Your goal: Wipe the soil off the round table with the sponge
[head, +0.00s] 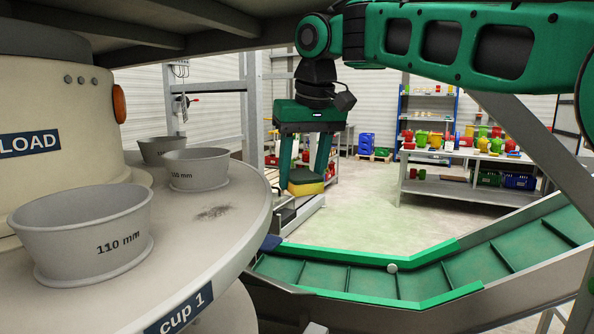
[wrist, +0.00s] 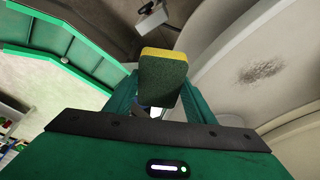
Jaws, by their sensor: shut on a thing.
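The round table (head: 235,232) is a pale turntable at the left in the head view, and its surface also shows at the right in the wrist view (wrist: 225,60). A dark patch of soil (head: 214,212) lies near its rim, beside the cups; the wrist view shows it too (wrist: 261,71). My gripper (head: 308,182) is shut on a yellow and green sponge (head: 306,184). In the wrist view the sponge (wrist: 163,80) stands out between the fingers. The gripper and sponge appear to the right of the table's edge, apart from the soil.
Grey cups (head: 95,232), (head: 198,168) and (head: 165,150) stand on the table around a central cream housing (head: 50,110). A green conveyor (head: 350,275) runs below, right of the table. Grey beams cross overhead. A shelf bench (head: 470,185) stands farther back.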

